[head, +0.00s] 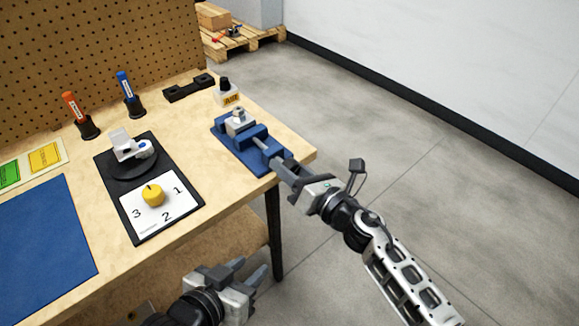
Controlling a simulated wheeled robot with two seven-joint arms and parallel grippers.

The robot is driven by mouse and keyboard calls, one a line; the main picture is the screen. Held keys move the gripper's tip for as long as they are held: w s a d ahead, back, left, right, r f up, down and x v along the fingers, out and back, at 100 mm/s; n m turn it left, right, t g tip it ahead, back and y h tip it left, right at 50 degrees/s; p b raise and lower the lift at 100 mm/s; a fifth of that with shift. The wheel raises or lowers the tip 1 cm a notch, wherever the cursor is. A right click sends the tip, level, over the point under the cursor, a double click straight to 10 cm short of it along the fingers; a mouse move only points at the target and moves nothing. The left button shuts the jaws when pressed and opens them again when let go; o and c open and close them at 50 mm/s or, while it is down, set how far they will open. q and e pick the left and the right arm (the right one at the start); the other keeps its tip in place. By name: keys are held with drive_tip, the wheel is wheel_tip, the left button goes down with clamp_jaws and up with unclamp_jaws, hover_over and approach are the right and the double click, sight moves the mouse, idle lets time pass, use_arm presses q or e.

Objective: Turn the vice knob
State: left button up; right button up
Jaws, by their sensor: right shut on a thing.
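A blue vice (255,132) sits at the right end of the workbench, with a small grey metal part with a round top (239,121) at its far jaw. My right gripper (279,166) reaches in from the lower right to the vice's near end, just past the bench edge. It is shut on the vice knob, which its fingers mostly hide. My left gripper (248,269) is low in front of the bench, with its two fingers apart and nothing between them.
The workbench (208,112) also holds a black board (113,180) with a yellow knob (153,194) on a numbered card, a white device (127,147), two marker pens in stands, a blue mat (45,245) and a small bottle (226,93). The floor to the right is clear.

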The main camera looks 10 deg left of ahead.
drive_tip(key=o, duration=1)
drive_tip(key=shift+s+d, duration=0.1)
drive_tip(key=shift+d, duration=0.05)
drive_tip(key=shift+b+v, duration=0.4)
drive_tip(key=shift+v, duration=7.45)
drive_tip(key=shift+s, duration=0.1)
